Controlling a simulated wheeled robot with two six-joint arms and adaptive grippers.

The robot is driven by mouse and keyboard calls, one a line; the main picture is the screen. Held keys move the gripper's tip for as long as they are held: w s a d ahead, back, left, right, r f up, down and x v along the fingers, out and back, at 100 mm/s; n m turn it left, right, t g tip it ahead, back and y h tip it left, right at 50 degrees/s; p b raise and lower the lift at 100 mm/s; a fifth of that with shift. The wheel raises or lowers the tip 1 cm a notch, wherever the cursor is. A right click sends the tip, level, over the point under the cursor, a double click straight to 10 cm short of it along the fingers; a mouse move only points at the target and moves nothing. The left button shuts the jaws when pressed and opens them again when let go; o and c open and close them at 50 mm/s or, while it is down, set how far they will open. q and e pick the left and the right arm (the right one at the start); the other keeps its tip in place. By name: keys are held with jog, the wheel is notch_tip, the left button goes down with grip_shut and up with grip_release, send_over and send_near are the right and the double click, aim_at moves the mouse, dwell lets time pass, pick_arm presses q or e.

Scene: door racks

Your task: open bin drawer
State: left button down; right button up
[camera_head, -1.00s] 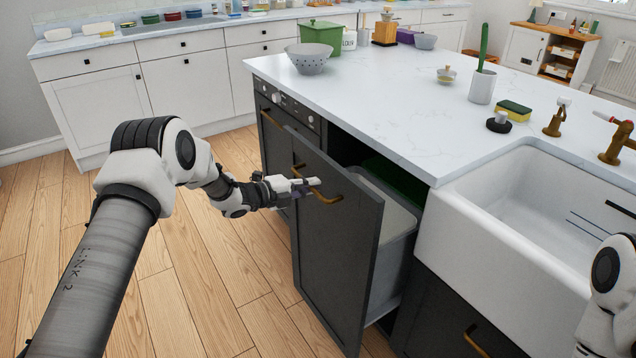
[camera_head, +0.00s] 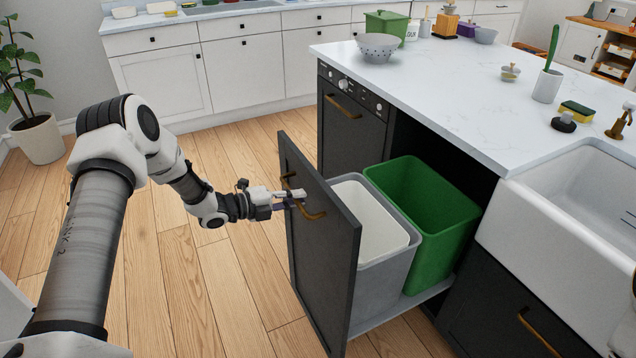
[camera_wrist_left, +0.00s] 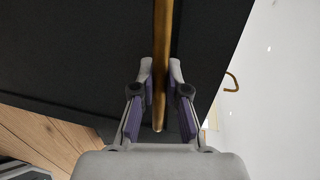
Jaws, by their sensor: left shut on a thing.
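The bin drawer's dark front panel (camera_head: 322,250) stands well out from the island. It carries a brass handle (camera_head: 308,212), which also shows in the left wrist view (camera_wrist_left: 162,50). A grey bin with a white inner bin (camera_head: 368,228) and a green bin (camera_head: 428,222) stand in the drawer. My left gripper (camera_head: 297,198) is at the handle. In the left wrist view its fingers (camera_wrist_left: 160,95) are on either side of the handle bar, shut on it. My right gripper is not in view.
A white countertop (camera_head: 470,110) with a colander (camera_head: 378,47) is above the opening. A white sink (camera_head: 560,215) is to the right of the drawer. Wooden floor (camera_head: 190,290) is clear in front of the panel. A potted plant (camera_head: 38,138) stands far left.

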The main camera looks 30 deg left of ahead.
pick_arm(q)
jog(key=f+p+v, duration=0.1)
jog(key=p+v, duration=0.2)
jog(key=v, duration=0.5)
jog(key=shift+f, duration=0.4)
jog(key=shift+s, duration=0.15)
jog(key=c, duration=1.2)
grip_release()
jog(key=shift+a, duration=0.1)
jog(key=v, duration=0.7)
jog(key=shift+s, duration=0.15)
